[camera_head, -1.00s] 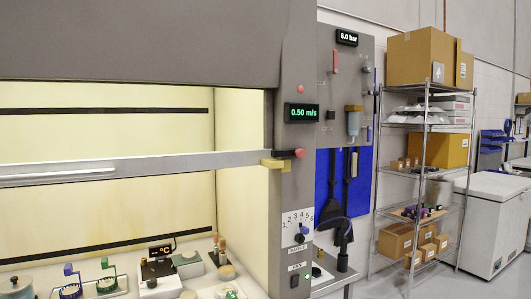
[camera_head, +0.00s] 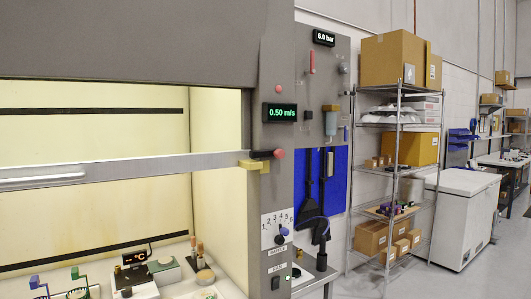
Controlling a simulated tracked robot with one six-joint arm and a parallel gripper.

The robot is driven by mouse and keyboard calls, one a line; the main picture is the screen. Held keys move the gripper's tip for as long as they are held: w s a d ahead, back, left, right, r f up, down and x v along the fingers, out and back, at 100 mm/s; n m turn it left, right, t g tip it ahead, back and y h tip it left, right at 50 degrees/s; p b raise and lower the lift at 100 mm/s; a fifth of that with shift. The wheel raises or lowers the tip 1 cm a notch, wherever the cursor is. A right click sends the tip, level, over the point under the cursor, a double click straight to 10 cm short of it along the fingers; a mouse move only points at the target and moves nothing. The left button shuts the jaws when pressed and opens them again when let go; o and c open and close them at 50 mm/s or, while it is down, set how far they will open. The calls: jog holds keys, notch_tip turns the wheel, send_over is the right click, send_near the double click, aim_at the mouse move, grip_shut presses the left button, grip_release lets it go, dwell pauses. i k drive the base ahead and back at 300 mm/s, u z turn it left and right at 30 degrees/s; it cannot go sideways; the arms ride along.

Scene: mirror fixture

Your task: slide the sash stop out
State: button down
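The fume hood's sash (camera_head: 120,167) is a grey horizontal bar across the opening, partly raised, with light showing above and below it. The sash stop (camera_head: 266,154) is at the bar's right end, on the hood's right post. My gripper is not in view.
The right post (camera_head: 277,210) carries a 0.50 m/s display (camera_head: 280,113) and a numbered dial (camera_head: 281,232). Small instruments stand on the hood floor. A wire shelf (camera_head: 394,180) with boxes and a white chest freezer (camera_head: 465,215) stand at right. Bare floor shows near the freezer.

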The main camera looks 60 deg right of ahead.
aim_at(280, 154)
jog(key=i, duration=0.9)
jog(key=u, duration=0.05)
